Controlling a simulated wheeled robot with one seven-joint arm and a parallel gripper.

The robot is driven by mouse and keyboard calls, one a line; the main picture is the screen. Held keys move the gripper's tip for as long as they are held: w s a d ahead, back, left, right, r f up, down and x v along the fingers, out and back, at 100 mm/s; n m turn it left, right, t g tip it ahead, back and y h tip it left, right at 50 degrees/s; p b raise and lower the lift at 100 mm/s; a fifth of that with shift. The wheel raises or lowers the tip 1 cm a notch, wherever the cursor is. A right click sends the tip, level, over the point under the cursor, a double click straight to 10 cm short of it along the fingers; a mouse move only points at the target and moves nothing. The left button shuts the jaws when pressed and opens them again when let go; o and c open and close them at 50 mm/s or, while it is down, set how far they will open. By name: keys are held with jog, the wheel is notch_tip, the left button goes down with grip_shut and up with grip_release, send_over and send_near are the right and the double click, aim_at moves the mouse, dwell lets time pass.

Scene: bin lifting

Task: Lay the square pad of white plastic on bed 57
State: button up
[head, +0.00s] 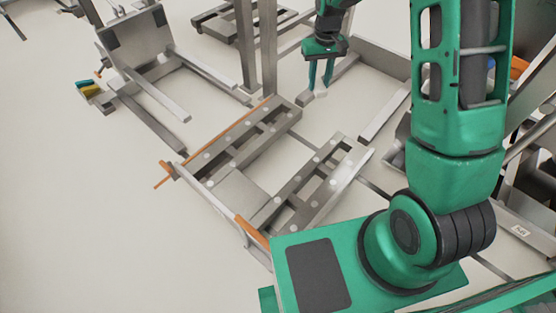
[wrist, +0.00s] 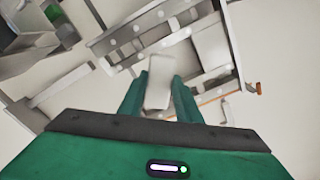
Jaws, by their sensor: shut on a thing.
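My gripper (head: 319,78) hangs near the top middle of the head view with its green fingers pointing down. It is shut on the white pad (head: 318,93), which shows as a small pale block at the fingertips. In the wrist view the pad (wrist: 159,82) sits between the two green fingers (wrist: 158,100), looks tilted and is clear of the metal below. A metal frame with two slotted, dotted rails (head: 240,138) lies below and left of the gripper in the head view. I cannot read the number 57 on any bed.
An upright metal post (head: 268,45) stands left of my gripper. A metal fork-like frame (head: 150,45) stands at upper left, beside yellow and green items (head: 90,90). A small white label (head: 520,231) at right is too blurred to read. The floor at left is clear.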

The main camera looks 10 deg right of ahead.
jog(key=shift+d+f, duration=0.15)
jog(key=shift+f, duration=0.05)
jog(key=s+a+f+m, duration=0.2)
jog(key=s+a+f, duration=0.15)
jog(key=f, duration=0.95)
jog(key=s+a+f+m, duration=0.25)
jog(key=s+f, duration=0.25)
jog(key=f, duration=0.7)
jog(key=s+a+f+m, duration=0.3)
jog(key=s+f, duration=0.2)
jog(key=f, duration=0.8)
jog(key=s+a+f+m, duration=0.2)
jog(key=s+f+m, duration=0.1)
jog(key=s+f, duration=0.85)
send_over(300, 208)
notch_tip(300, 208, down, 6)
jog(key=shift+s+f, duration=0.15)
jog(key=shift+d+f, duration=0.1)
jog(key=shift+f, duration=1.95)
jog(key=o, duration=1.1)
jog(key=shift+c, duration=0.2)
